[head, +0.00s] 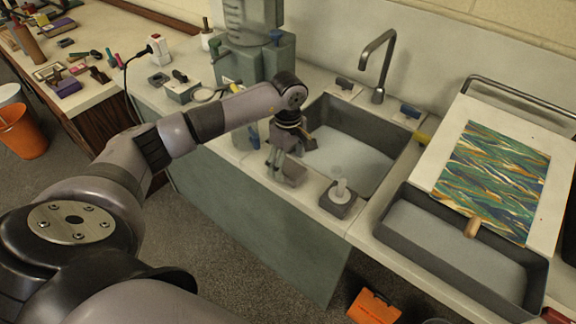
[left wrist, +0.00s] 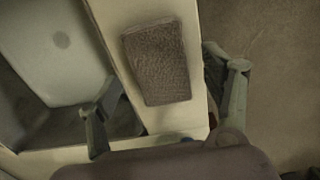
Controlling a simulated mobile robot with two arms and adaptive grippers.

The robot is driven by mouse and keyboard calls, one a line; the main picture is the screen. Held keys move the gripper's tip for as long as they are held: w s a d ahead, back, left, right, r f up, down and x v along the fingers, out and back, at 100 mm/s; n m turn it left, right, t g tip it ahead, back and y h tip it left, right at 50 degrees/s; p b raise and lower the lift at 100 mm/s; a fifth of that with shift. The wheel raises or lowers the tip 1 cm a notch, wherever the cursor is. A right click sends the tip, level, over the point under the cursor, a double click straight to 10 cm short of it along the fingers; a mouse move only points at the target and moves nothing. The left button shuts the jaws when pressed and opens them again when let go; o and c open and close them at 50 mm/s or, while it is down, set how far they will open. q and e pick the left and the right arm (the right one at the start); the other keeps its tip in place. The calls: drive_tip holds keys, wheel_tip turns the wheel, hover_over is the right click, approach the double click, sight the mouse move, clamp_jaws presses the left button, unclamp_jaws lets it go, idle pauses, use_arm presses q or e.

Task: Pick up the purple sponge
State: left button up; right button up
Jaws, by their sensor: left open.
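A rough-textured sponge (left wrist: 158,62), dull grey-mauve rather than clearly purple, lies flat on the pale strip of counter between the sink and the counter's front edge. In the head view the sponge (head: 290,174) is just below my left gripper (head: 290,146), partly hidden by it. My left gripper is open and empty, pointing down. In the left wrist view its fingers (left wrist: 168,100) are spread, one on the sink side and one beyond the front edge, with the sponge between and ahead of them. My right gripper is not in view.
The grey sink (head: 345,150) with a tap (head: 378,70) lies behind the gripper. A small holder with a white top (head: 339,198) stands right of the sponge. A dark tray (head: 465,255) and patterned sheet (head: 495,180) are further right.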

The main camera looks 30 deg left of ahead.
use_arm(q)
drive_tip(key=shift+f, duration=1.2)
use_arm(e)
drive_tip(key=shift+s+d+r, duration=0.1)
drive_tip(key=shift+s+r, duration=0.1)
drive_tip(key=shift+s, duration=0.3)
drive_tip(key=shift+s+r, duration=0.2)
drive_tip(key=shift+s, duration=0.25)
use_arm(q)
drive_tip(key=shift+c, duration=0.5)
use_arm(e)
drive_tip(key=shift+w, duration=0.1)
use_arm(q)
drive_tip(key=c, duration=0.7)
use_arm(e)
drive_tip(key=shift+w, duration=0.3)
use_arm(q)
drive_tip(key=shift+r, duration=0.15)
drive_tip(key=shift+c, duration=0.2)
